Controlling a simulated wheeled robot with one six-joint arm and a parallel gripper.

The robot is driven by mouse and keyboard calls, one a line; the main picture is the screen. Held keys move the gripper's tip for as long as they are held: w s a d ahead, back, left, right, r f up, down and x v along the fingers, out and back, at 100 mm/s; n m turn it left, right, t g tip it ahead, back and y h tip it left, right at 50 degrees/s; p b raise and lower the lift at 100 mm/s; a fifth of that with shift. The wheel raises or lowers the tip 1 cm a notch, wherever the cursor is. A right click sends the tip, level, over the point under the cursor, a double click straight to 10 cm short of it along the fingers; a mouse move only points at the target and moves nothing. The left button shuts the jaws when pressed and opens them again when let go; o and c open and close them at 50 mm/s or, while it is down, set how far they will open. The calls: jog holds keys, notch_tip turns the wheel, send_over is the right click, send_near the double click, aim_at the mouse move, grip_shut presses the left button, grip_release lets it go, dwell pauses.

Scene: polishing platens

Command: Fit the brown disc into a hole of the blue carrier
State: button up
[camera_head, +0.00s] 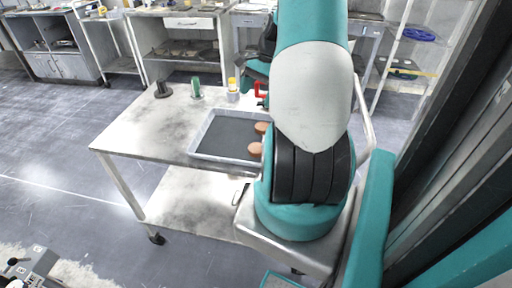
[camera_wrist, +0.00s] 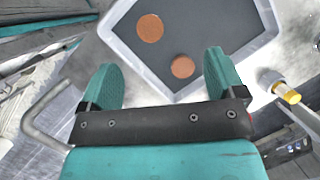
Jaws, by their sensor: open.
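Two brown discs lie flat and apart in a grey tray with a pale rim. One brown disc (camera_wrist: 150,28) is at the upper middle of the wrist view, and the other brown disc (camera_wrist: 183,67) is nearer my gripper (camera_wrist: 165,80). In the head view the discs (camera_head: 255,149) show at the tray's right end, partly behind my arm. My gripper is open and empty, with its two teal fingers wide apart near the tray. Its height above the tray is unclear. I see no blue carrier in either view.
The tray (camera_head: 199,143) stands on a metal cart (camera_head: 135,133). A black spool (camera_head: 163,90), a green spool (camera_head: 197,89) and a yellow-capped bottle (camera_head: 232,91) stand behind it. The cart's left side is clear. Benches and a shelf with a blue coil (camera_head: 419,34) are farther back.

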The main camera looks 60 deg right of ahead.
jog(key=s+d+f+m, duration=0.3)
jog(key=s+d, duration=0.1)
jog(key=p, duration=0.2)
send_over(257, 147)
jog(key=s+d, duration=0.1)
jog(key=d, duration=0.1)
notch_tip(257, 147, down, 10)
jog(key=shift+s+d+r, duration=0.1)
jog(key=shift+s+d, duration=0.05)
jog(key=p+x, duration=0.1)
jog(key=x, duration=0.3)
jog(key=shift+a+p, duration=0.4)
jog(key=shift+w+a+f, duration=0.1)
jog(key=shift+w+f, duration=0.2)
jog(key=shift+f, duration=0.45)
jog(key=c, duration=1.1)
